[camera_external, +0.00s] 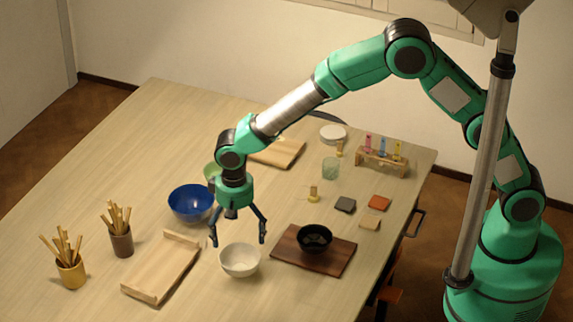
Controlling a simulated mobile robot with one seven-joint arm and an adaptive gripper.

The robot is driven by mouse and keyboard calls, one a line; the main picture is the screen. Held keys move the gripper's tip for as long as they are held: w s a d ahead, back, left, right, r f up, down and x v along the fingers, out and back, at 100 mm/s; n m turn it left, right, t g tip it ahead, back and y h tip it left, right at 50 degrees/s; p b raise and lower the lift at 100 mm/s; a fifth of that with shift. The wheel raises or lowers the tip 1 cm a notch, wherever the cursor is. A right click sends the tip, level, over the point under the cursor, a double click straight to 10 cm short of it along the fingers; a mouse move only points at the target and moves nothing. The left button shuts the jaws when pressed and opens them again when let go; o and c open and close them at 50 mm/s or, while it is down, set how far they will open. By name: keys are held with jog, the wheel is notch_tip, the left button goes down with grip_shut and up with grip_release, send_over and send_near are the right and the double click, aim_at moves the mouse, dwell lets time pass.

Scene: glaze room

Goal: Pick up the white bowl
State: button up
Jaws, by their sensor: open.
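A small white bowl (240,262) stands upright on the pale wooden table, between a light wooden board and a dark wooden board. My gripper (238,241) hangs pointing down just above it. The two dark fingers are spread wide, one at the bowl's left and one over its right side. Nothing is between the fingers. I cannot tell whether a finger touches the bowl.
The light board (160,270) lies left, the dark board (335,266) with a black bowl (315,238) right. Cups of sticks (122,243) stand far left.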

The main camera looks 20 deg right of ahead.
send_near(240, 258)
jog(key=shift+s+a+f, duration=0.15)
jog(key=shift+s+f, duration=0.1)
jog(key=shift+s, duration=0.25)
jog(key=shift+s+a+f, duration=0.2)
jog(key=shift+s+f, duration=0.05)
jog(key=shift+s, duration=0.3)
jog(key=shift+s+a+f, duration=0.15)
jog(key=shift+s+f, duration=0.1)
jog(key=shift+s, duration=0.25)
jog(key=shift+s+f, duration=0.1)
jog(key=shift+f, duration=2.5)
jog(key=shift+c, duration=0.3)
jog(key=c, duration=1.1)
jog(key=shift+r, duration=0.1)
notch_tip(240, 258, up, 10)
